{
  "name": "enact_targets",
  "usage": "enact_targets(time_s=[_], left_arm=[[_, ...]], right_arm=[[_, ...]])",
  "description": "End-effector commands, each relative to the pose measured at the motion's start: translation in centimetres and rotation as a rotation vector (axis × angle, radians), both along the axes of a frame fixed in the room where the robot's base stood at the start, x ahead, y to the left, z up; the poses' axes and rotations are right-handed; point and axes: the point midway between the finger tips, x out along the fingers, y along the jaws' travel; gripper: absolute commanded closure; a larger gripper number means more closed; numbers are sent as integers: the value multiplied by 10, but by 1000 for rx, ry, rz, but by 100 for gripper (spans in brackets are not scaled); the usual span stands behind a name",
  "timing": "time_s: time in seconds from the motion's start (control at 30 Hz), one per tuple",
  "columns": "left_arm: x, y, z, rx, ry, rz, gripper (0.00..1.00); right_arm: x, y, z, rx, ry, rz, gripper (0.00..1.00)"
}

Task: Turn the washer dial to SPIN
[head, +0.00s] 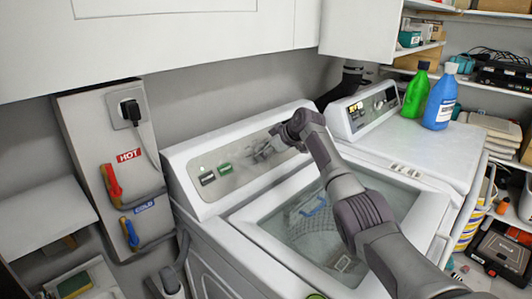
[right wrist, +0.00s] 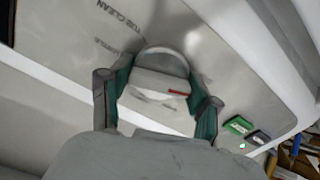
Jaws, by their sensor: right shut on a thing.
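The white washer (head: 213,240) stands in the middle of the head view, with its grey control panel (head: 238,182) along the back. My right gripper (head: 262,153) reaches over the lid to this panel. In the right wrist view, its two green-padded fingers (right wrist: 160,95) are shut around the round dial (right wrist: 160,82), one on each side. A red mark shows on the dial's white grip. "TUB CLEAN" and another, blurred label are printed on the panel near it. I cannot read SPIN or tell which label the mark faces. The gripper hides the dial in the head view.
A green button (head: 225,168) and a black button (head: 207,178) sit left of the dial. A second white machine (head: 410,145) stands to the right, with a green bottle (head: 416,92) and a blue bottle (head: 440,100) on top. Hot and cold taps (head: 112,183) are at left.

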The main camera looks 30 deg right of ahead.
Motion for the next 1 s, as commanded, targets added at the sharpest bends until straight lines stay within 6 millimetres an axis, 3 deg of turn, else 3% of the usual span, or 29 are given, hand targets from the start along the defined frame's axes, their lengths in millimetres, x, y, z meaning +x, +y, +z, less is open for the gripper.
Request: enact_targets(time_s=[0.4,0.97,1.0], left_arm=[[0,0,-6,0,0,0,100],[0,0,-6,0,0,0,100],[0,0,-6,0,1,0,100]], right_arm=[[0,0,-1,-132,-44,125,73],[0,0,0,-150,-50,141,73],[0,0,0,-149,-51,142,31]])
